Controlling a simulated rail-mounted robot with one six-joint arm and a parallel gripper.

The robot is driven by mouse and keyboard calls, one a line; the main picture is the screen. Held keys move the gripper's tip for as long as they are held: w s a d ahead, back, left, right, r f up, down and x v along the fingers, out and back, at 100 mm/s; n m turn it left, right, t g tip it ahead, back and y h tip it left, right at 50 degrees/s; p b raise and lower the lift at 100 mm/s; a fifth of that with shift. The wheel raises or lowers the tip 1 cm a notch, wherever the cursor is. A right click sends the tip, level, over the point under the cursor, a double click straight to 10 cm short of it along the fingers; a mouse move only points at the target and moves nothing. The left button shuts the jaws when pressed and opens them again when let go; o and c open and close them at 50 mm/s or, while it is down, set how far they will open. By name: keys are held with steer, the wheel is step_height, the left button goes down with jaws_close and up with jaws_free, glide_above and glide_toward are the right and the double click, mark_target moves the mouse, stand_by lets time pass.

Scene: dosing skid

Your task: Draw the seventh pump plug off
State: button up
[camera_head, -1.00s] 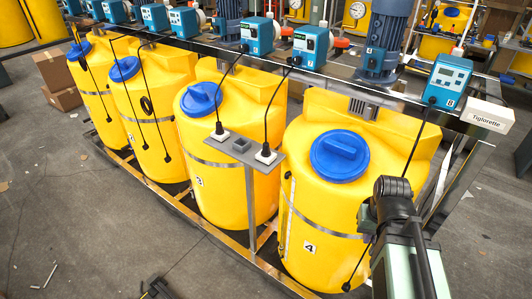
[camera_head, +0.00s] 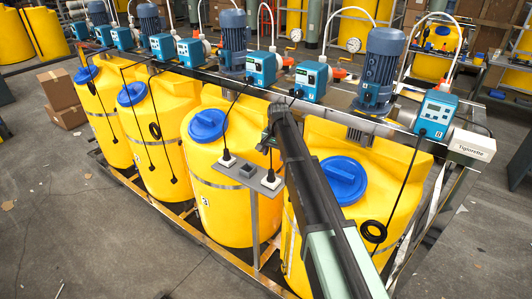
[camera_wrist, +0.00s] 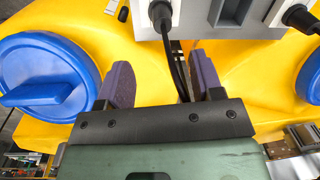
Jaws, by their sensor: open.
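The seventh pump (camera_head: 311,80) is the blue unit second from the right end. A white and black plug (camera_head: 271,180) sits in the right end of the grey socket plate, and it appears to be this pump's. It also shows in the wrist view (camera_wrist: 160,14), with its black cable running down from it. My gripper (camera_head: 268,142) is open above the plate, its tip partly hidden in the head view. In the wrist view my purple jaws (camera_wrist: 163,82) stand on either side of the cable, apart from the plug body.
A second plug (camera_head: 226,158) sits at the plate's left end, with an empty socket (camera_head: 247,171) between. Yellow tanks with blue lids (camera_head: 342,181) stand around the plate. Other cables hang over the tanks, one coiled (camera_head: 373,232) at right. Pumps line the rail behind.

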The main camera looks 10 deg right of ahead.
mark_target(272, 170)
steer(key=f+b, duration=0.6)
steer(key=f, duration=0.1)
steer(key=f+b, duration=0.3)
steer(key=b, duration=0.1)
steer(key=shift+w+a+f, duration=0.2)
steer(key=shift+a+f, duration=0.2)
steer(key=shift+r, duration=0.15)
steer(key=c, duration=1)
step_height(272, 170, up, 5)
steer(key=p, duration=0.5)
steer(key=shift+c, duration=0.2)
steer(key=shift+f, duration=0.2)
